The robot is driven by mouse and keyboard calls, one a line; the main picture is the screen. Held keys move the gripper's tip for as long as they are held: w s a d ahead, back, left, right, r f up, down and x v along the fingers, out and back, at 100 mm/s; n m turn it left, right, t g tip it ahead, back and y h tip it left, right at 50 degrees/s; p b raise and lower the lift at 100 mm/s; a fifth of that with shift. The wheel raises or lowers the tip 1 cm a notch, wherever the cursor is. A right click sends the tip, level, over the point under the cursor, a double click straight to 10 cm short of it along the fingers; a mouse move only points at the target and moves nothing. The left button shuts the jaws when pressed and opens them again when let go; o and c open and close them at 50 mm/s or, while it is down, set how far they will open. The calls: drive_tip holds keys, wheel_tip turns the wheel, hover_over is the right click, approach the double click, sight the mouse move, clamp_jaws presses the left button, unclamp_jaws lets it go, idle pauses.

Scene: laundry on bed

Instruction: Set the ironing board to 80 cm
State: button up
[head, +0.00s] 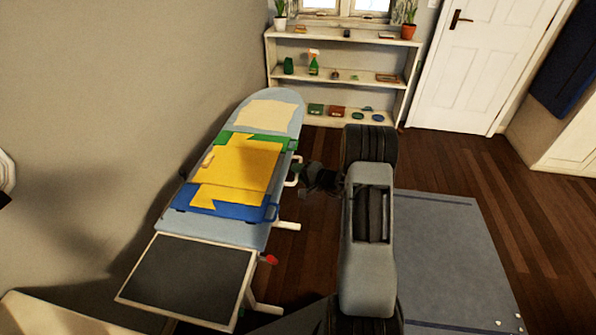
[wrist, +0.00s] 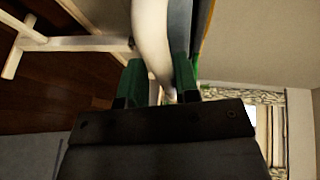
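The ironing board (head: 222,232) stands at the left with a light blue cover, a dark rest panel (head: 190,275) at its near end and pale legs. A white handle (head: 292,170) sticks out from its right edge; a red knob (head: 271,260) sits lower, near the close end. My gripper (head: 300,172) is at the white handle. In the wrist view its green fingers (wrist: 160,82) stand apart, on either side of the curved white handle (wrist: 152,35). A gap seems to show beside the left finger; contact is hard to tell.
A yellow shirt (head: 240,165) lies over a green and blue folding board (head: 235,211) on the ironing board, with a cream cloth (head: 266,113) beyond. A white shelf (head: 340,52) stands behind. A grey-blue mat (head: 450,250) and bare wooden floor lie to the right.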

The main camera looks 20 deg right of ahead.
idle(0.3)
drive_tip(key=shift+s+d, duration=0.1)
drive_tip(key=shift+s, duration=0.1)
drive_tip(key=b+v, duration=0.1)
drive_tip(key=v, duration=1.2)
drive_tip(key=shift+s, duration=0.15)
drive_tip(key=shift+d+r, duration=0.1)
